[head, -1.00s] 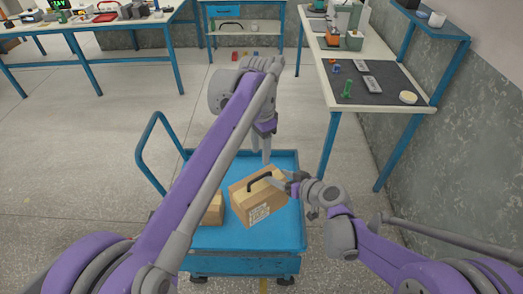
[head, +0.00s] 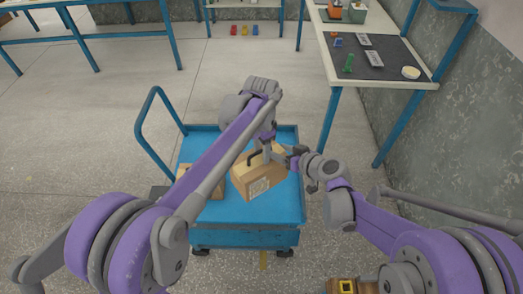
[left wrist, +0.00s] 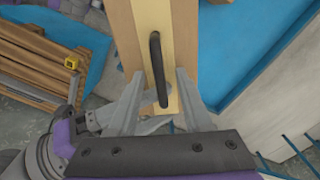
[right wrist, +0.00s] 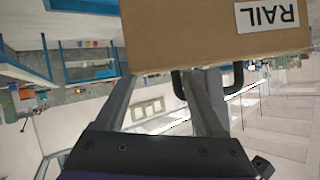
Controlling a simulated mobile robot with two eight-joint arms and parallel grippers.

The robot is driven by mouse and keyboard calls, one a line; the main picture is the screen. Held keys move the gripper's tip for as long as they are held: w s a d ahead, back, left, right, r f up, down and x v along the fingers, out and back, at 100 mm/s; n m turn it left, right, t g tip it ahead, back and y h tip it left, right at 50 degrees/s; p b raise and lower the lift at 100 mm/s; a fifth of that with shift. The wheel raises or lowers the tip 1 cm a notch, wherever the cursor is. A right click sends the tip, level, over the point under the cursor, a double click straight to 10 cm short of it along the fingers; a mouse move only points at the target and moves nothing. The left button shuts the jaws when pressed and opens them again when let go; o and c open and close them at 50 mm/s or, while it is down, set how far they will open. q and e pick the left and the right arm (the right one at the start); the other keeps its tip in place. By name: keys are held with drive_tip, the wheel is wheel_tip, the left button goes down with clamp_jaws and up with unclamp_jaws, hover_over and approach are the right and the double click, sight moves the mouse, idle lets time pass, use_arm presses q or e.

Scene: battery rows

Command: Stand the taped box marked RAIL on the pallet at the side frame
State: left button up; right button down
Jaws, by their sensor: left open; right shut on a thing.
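The taped box (head: 258,180) is a brown carton with pale tape and a black handle on top. It stands on the blue cart; whether it is lifted is unclear. Its RAIL label (right wrist: 267,14) shows upside down in the right wrist view. My left gripper (head: 266,152) is over the box; in the left wrist view its open fingers (left wrist: 158,92) straddle the handle (left wrist: 157,70). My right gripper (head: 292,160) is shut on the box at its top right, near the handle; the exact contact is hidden. A slatted wooden pallet (left wrist: 35,62) with a yellow marker shows in the left wrist view.
The blue cart (head: 285,208) has a push handle (head: 140,120) at its left. Another brown carton (head: 187,172) is partly hidden behind my left arm. A workbench (head: 400,84) stands at the right. Open floor (head: 80,130) lies left of the cart.

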use_arm(q)
clamp_jaws()
drive_tip(key=shift+s+d, duration=0.1)
idle(1.2)
drive_tip(key=shift+r, duration=0.1)
use_arm(e)
drive_tip(key=shift+c, duration=0.9)
unclamp_jaws()
drive_tip(key=shift+o, duration=0.9)
drive_tip(key=shift+s, duration=0.15)
